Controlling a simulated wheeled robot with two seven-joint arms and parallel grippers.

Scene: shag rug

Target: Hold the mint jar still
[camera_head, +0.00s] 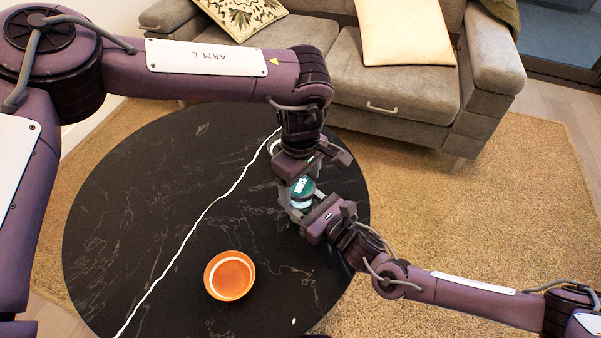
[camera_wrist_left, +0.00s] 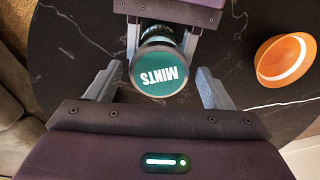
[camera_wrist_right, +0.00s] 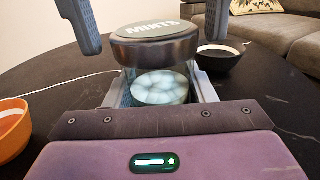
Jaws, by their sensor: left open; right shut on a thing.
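The mint jar (camera_head: 301,188) stands near the right side of the round black table. Its teal lid top marked MINTS shows in the left wrist view (camera_wrist_left: 162,72). The right wrist view shows its dark metal lid rim and white mints in the clear body (camera_wrist_right: 160,87). My right gripper (camera_head: 302,207) is shut on the jar's body, below the lid. My left gripper (camera_head: 298,178) points down over the jar. It is open, with its fingers on either side of the lid and apart from it. Whether the jar's base touches the table is hidden.
An orange bowl (camera_head: 230,276) sits on the black table (camera_head: 130,220). A dark bowl (camera_wrist_right: 220,60) stands behind the jar in the right wrist view. A thin white cord-like line (camera_head: 190,230) crosses the table. A grey sofa (camera_head: 385,75) stands beyond.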

